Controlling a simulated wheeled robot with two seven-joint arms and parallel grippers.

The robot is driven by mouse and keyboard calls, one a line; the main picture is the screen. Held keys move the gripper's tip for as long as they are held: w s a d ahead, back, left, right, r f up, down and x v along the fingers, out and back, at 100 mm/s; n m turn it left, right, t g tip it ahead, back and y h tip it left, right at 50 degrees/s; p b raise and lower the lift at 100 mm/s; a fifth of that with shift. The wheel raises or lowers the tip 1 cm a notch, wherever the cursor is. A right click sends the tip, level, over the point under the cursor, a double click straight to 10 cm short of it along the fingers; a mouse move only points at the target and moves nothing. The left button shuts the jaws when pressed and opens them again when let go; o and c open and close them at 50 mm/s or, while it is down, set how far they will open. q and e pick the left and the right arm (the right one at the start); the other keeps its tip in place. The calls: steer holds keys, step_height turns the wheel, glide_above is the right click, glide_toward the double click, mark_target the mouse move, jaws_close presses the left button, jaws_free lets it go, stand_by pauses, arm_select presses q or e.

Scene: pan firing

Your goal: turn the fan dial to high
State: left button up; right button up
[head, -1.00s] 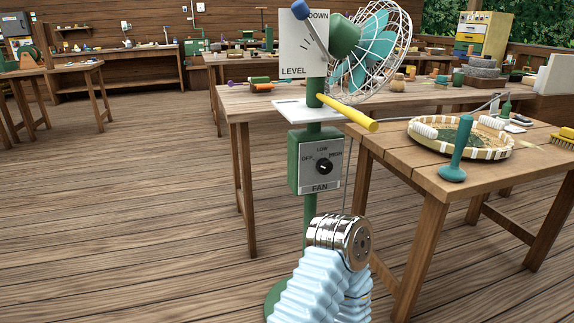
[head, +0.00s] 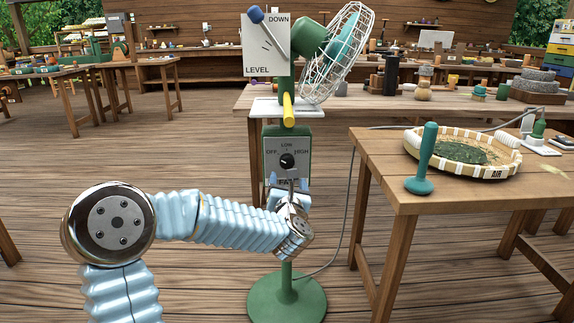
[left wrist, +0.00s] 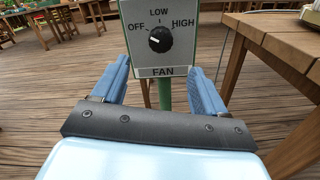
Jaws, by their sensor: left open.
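The fan dial (head: 287,161) is a black knob on a grey panel marked OFF, LOW, HIGH and FAN. It sits on the green fan stand (head: 287,275). In the left wrist view the dial (left wrist: 160,40) is upright and its white mark points up and left, towards OFF. My left gripper (head: 289,188) is in front of the panel's lower edge, just below the dial. In the left wrist view its two blue fingers (left wrist: 160,72) are spread apart with nothing between them, and the dial shows above and between them. My right gripper is not in view.
A tilt plate (head: 262,50) marked DOWN and LEVEL, with a blue-tipped lever, and the caged fan head (head: 335,60) are above the panel. A yellow handle (head: 289,110) sticks out above the dial. A wooden table (head: 400,185) with a basket (head: 411,140) and teal tool (head: 425,165) stands right.

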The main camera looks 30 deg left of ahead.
mark_target(287, 163)
arm_select(q)
steer(key=p+x, duration=0.2)
steer(key=x, duration=1)
steer(key=shift+w+a+f+p, duration=0.1)
steer(key=shift+w+f+p, duration=0.05)
steer(key=shift+w+p, duration=0.3)
